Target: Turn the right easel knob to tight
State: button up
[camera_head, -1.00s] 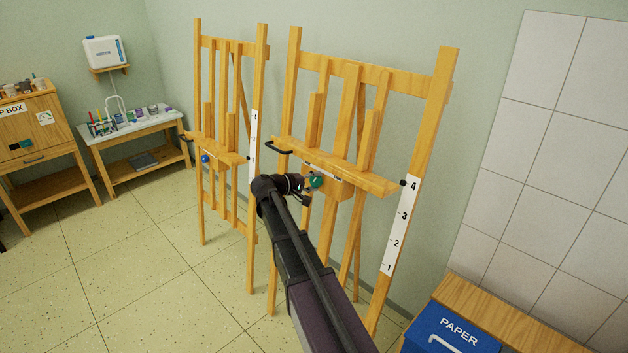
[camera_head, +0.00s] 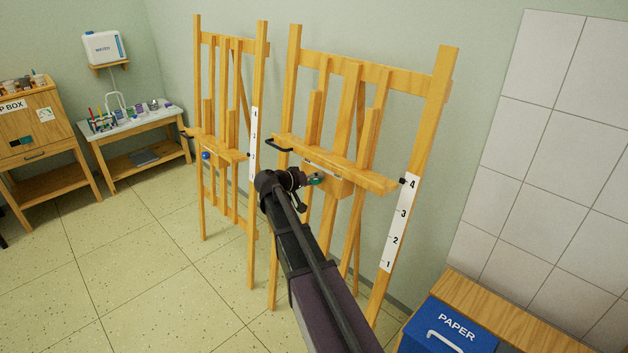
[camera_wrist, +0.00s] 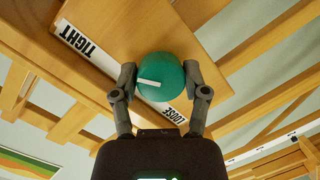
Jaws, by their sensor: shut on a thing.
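The right easel (camera_head: 437,97) stands against the wall, with a green knob (camera_head: 316,179) on the front of its wooden block. In the wrist view the green knob (camera_wrist: 163,68) fills the space between the fingers. My gripper (camera_wrist: 160,76) is shut on it, one finger on each side. A white stripe on the knob points left in the wrist view, towards neither word exactly. The label strip reads TIGHT (camera_wrist: 75,38) at upper left and LOOSE (camera_wrist: 175,115) at lower right. In the head view my gripper (camera_head: 307,179) partly hides the knob.
The left easel (camera_head: 262,60) with a blue knob (camera_head: 206,155) stands close to my arm. A blue paper bin (camera_head: 450,325) and wooden cabinet (camera_head: 520,318) are at the lower right. The floor at left is clear.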

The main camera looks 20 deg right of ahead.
jog(key=o, duration=1.1)
jog(key=shift+d, duration=0.1)
jog(key=shift+n, duration=0.3)
